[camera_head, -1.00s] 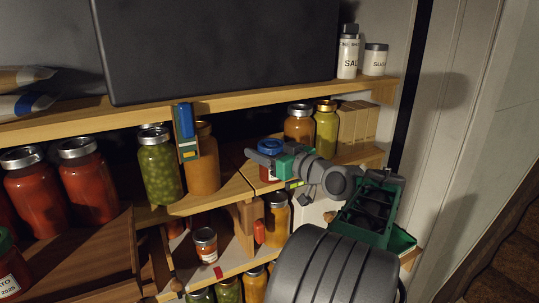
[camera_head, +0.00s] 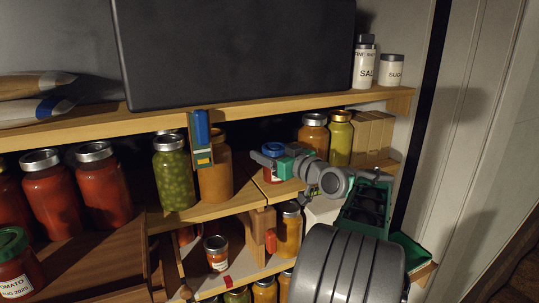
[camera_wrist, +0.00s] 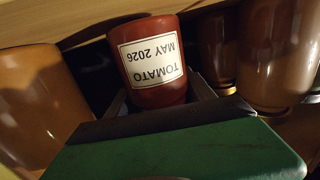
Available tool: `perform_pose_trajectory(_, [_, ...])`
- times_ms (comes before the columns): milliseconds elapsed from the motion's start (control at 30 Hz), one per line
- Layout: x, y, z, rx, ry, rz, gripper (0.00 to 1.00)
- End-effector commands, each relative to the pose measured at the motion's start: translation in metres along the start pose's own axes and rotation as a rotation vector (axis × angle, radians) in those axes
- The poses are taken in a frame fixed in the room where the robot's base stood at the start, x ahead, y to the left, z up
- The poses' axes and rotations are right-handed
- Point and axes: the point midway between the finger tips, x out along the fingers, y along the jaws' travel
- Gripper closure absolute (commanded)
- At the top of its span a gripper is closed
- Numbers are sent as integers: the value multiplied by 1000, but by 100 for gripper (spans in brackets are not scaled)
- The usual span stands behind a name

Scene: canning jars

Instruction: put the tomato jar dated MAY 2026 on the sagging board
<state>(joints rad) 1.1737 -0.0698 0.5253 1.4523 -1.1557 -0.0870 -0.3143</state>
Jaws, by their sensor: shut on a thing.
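My gripper (camera_head: 270,163) is shut on a red tomato jar with a blue lid (camera_head: 272,149), at the middle shelf. In the wrist view the jar (camera_wrist: 152,92) sits between the fingers, its white label reading TOMATO MAY 2026 upside down. I cannot tell whether its base touches wood. The middle shelf has a seam right of center; its left board (camera_head: 222,209) slopes and looks like the sagging one. The jar is near the seam, right of an orange jar (camera_head: 215,182).
A green jar (camera_head: 173,172) and several red jars (camera_head: 104,195) stand left. A blue-topped upright piece (camera_head: 202,140) is in front of the orange jar. Two yellow-orange jars (camera_head: 340,142) stand behind right. The upper shelf (camera_head: 290,104) runs overhead. A small jar (camera_head: 216,255) stands below.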

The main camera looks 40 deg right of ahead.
Motion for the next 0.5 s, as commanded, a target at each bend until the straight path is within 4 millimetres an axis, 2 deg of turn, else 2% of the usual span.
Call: perform_pose_trajectory(500, [0, 0, 1, -2, 2, 0, 100])
